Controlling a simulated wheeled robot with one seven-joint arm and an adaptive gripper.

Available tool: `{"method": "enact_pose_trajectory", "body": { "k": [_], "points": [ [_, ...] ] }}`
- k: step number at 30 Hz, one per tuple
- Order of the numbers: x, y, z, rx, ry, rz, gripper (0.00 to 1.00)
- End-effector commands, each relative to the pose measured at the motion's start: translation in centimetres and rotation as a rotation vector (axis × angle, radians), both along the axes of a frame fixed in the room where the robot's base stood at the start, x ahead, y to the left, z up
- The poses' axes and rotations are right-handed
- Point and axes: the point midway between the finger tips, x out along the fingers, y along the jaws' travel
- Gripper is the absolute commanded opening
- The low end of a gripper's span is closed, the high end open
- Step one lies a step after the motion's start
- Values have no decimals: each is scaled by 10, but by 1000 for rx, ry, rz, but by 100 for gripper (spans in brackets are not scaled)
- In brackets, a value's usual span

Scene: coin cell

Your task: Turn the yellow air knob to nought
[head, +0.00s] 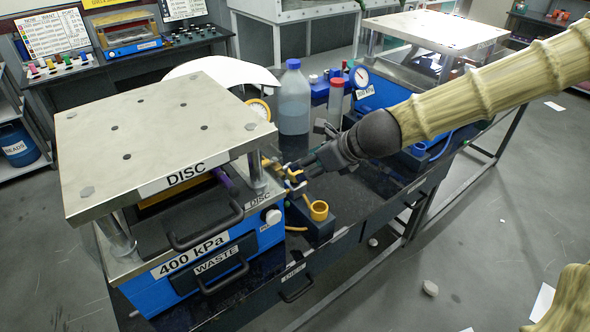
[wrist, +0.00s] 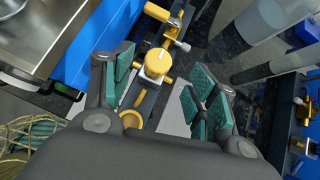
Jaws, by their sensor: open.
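The yellow air knob (wrist: 158,62) shows in the wrist view, a round yellow cap on a pale block fixed to a dark bar. My gripper (wrist: 164,70) is open, with one green-padded finger on either side of the knob in the picture. Gaps show between the knob and both pads, so it is not gripped. I cannot tell how far beyond the fingertips it lies. In the head view my gripper (head: 298,173) is at the right side of the blue disc press (head: 271,236), and its fingers largely hide the knob. The knob's scale is not readable.
A yellow cup-like ring (head: 319,210) sits on a dark block just below my gripper. A clear bottle (head: 293,100) and a red-capped tube (head: 336,100) stand behind it. The press's metal top plate (head: 150,130) overhangs to the left. A second gauge (head: 361,77) stands farther back.

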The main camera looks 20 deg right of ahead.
Motion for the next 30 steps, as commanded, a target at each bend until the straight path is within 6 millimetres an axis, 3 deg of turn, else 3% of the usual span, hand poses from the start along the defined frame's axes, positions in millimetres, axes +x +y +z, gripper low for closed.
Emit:
{"method": "enact_pose_trajectory", "body": {
  "k": [30],
  "points": [
    [41, 27, -47, -1, 0, 4, 58]
  ]
}}
